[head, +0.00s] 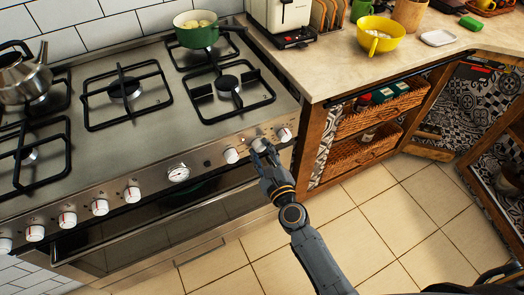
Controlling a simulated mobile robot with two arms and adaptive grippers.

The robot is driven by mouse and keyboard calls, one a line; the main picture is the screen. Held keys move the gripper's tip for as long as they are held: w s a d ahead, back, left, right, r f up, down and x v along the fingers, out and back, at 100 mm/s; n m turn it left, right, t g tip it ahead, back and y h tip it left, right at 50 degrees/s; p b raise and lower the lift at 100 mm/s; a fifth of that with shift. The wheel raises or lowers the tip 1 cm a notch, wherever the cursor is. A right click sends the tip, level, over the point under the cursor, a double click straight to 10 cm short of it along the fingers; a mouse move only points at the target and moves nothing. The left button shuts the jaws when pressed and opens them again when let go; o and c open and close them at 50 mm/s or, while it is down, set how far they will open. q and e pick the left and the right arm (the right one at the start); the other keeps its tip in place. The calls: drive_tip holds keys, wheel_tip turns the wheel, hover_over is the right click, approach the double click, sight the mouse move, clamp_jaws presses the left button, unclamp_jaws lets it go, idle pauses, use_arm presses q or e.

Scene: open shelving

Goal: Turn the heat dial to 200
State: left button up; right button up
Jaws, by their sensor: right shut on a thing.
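A steel stove (150,150) has a row of white dials along its front panel. My right gripper (263,153) is at the right part of this panel, shut on a white dial (259,144). Its fingers partly cover the dial, and its marks are too small to read. One white dial (231,155) is just left of the gripper and another (285,134) just right of it. A round gauge (178,173) is further left on the panel. My left gripper is not in view.
A green pot (196,36) stands on a back burner and a steel kettle (24,82) at the left. The counter (335,70) is right of the stove, with wicker baskets (357,150) below. The tiled floor (350,225) in front is clear.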

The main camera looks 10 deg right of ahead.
drive_tip(key=shift+f, duration=0.1)
drive_tip(key=o, duration=1.2)
drive_tip(key=shift+s, duration=0.1)
drive_tip(key=v, duration=1.2)
